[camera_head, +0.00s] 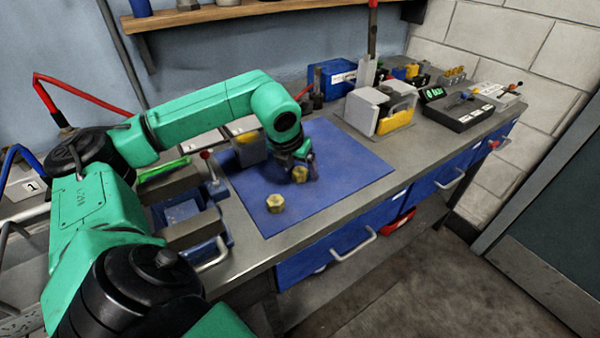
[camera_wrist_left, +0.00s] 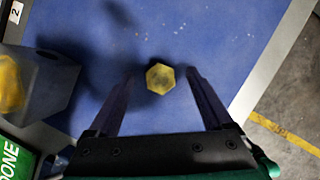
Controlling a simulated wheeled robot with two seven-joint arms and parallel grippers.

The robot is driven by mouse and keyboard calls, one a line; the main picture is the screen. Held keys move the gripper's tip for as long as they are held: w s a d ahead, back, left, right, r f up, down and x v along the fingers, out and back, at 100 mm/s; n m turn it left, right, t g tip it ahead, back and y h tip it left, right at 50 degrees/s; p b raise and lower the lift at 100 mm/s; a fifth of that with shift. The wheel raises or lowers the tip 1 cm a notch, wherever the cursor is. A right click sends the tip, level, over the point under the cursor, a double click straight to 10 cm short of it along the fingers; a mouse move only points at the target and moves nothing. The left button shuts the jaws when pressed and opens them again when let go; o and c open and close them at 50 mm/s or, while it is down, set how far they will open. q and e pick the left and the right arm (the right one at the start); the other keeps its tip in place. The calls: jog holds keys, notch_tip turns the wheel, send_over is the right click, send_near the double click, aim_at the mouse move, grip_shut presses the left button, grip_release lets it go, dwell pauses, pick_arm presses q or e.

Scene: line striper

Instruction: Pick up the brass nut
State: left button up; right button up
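A brass hexagonal nut (camera_wrist_left: 160,77) lies between the fingertips of my left gripper in the left wrist view, with a gap showing on both sides. My right gripper is not in view.
A grey block (camera_head: 247,148) with a yellow-topped part stands behind the gripper. A vise-like blue and grey fixture (camera_head: 183,212) is left of the mat. A grey and yellow device (camera_head: 383,112) stands beyond its far right corner. The mat's right half is clear.

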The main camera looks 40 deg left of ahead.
pick_arm(q)
grip_shut()
jog(key=shift+r, duration=0.1)
